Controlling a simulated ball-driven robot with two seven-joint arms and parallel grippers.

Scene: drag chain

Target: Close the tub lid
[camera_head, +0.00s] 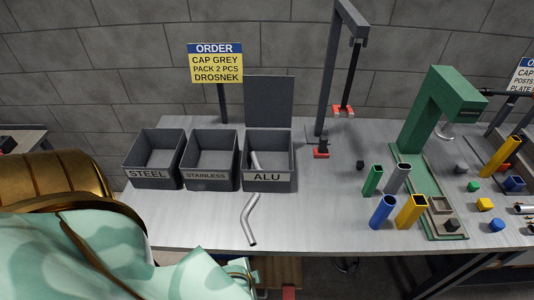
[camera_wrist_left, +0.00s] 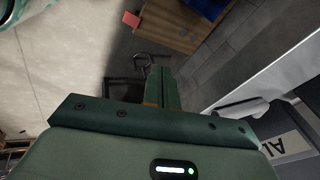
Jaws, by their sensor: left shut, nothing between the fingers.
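The ALU tub (camera_head: 267,180) is a dark grey open box on the table, the right one of three. Its flat grey lid (camera_head: 269,101) stands upright at the back edge, open. A silvery tube piece (camera_head: 255,160) is inside the tub. My left gripper (camera_wrist_left: 162,88) is shut and empty in the left wrist view. In the head view my left arm comes in at lower left, its end low near the table's front edge, well in front of the tub. The ALU label (camera_wrist_left: 292,144) shows at lower right of the wrist view. My right gripper is not in view.
The STEEL tub (camera_head: 150,173) and STAINLESS tub (camera_head: 208,175) stand left of it, without visible lids. An order sign (camera_head: 216,63) stands behind. Upright coloured tubes and a green press (camera_head: 421,120) are to the right.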

